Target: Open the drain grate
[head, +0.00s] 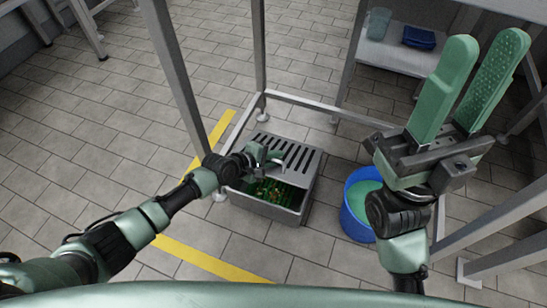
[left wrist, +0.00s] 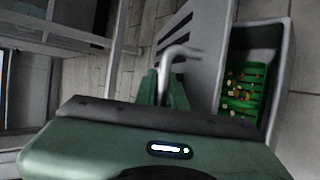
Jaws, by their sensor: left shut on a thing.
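The drain grate (head: 293,153) is a grey slotted plate lying over the far part of a grey metal drain box (head: 267,208) on the floor. The near part of the box is open and shows a green basket with small food bits (head: 270,192). In the left wrist view the grate (left wrist: 192,62) lies beside the open part with the green basket (left wrist: 240,88). My left gripper (head: 263,158) is at the grate and shut on its bent metal handle (left wrist: 180,55). My right gripper (head: 470,85) is raised at the right, its two green fingers apart and empty.
A blue bucket (head: 357,220) with greenish contents stands right of the box. Metal frame legs (head: 178,75) and a low rail (head: 325,108) surround the box. Yellow floor tape (head: 210,262) runs at the left and front. A shelf (head: 390,52) holds a blue tray (head: 419,38).

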